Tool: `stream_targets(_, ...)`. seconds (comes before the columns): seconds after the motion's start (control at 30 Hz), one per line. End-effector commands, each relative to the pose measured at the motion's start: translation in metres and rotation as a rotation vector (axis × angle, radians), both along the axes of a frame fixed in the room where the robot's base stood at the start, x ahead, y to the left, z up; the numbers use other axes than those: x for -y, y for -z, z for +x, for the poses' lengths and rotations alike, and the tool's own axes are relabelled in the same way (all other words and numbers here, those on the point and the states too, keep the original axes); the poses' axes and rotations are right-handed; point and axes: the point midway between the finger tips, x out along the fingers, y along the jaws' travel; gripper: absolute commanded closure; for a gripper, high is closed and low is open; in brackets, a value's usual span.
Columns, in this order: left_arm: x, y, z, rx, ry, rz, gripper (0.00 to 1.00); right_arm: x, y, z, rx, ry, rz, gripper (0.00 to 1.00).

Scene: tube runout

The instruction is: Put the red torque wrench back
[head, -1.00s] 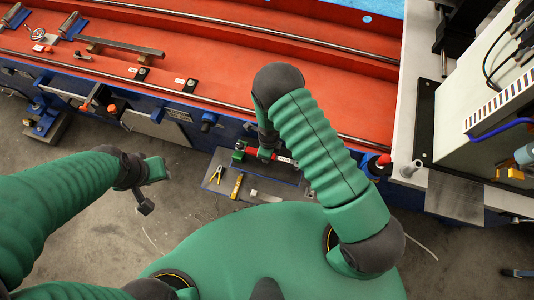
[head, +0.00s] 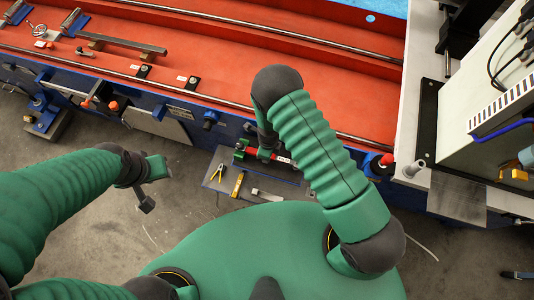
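A red and black bar, which looks like the red torque wrench (head: 281,158), shows above the grey tray, beside the blue machine base. My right forearm hides part of it. My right gripper (head: 258,152) is at this bar, mostly hidden behind my own arm. I cannot tell whether it is closed around the bar or only beside it. My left gripper (head: 156,184) is over the floor at the left, away from the wrench, with nothing visible in it. Its finger opening is not clear.
A grey tray (head: 213,181) holds yellow-handled pliers (head: 217,172), a yellow tool (head: 238,184) and a light tool. The long red machine bed (head: 230,70) with steel rails lies behind. A white cabinet (head: 485,100) stands at the right. The floor between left gripper and tray is clear.

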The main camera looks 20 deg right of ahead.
Motion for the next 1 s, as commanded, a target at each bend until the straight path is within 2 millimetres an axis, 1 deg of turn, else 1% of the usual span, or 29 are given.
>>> stream_targets(0.2,0.0,0.0047,0.0,0.0,0.0,0.0,0.64,0.0,0.0062,0.0002,0.0,0.0,0.0,1.0)
stream_targets(0.37,0.0,0.0037,-0.0001,0.0,0.0,0.0,0.64,0.0,0.0052,0.0001,0.0,0.0,0.0,1.0)
stream_targets(0.4,0.0,0.0037,0.0,0.0,0.0,0.0,0.64,0.0,0.0052,0.0001,0.0,0.0,0.0,0.72)
stream_targets(0.57,0.0,0.0038,0.0001,0.0,0.0,0.0,0.64,-0.0001,0.0053,0.0,0.0,0.0,0.0,0.51)
stream_targets(0.77,0.0,0.0038,0.0,0.0,0.0,0.0,0.64,0.0,0.0055,0.0001,0.0,0.0,0.0,0.5)
stream_targets(0.8,0.0,0.0039,0.0,0.0,0.0,0.0,0.64,0.0001,0.0058,-0.0003,-0.001,0.0,0.0,0.49)
stream_targets(0.97,0.0,0.0039,0.0,0.0,0.0,0.0,0.64,0.0001,0.0057,-0.0003,-0.001,0.0,0.0,0.28)
stream_targets(1.0,0.0,0.0039,0.0,0.0,0.0,0.0,0.64,0.0001,0.0057,-0.0003,-0.001,0.0,0.001,0.28)
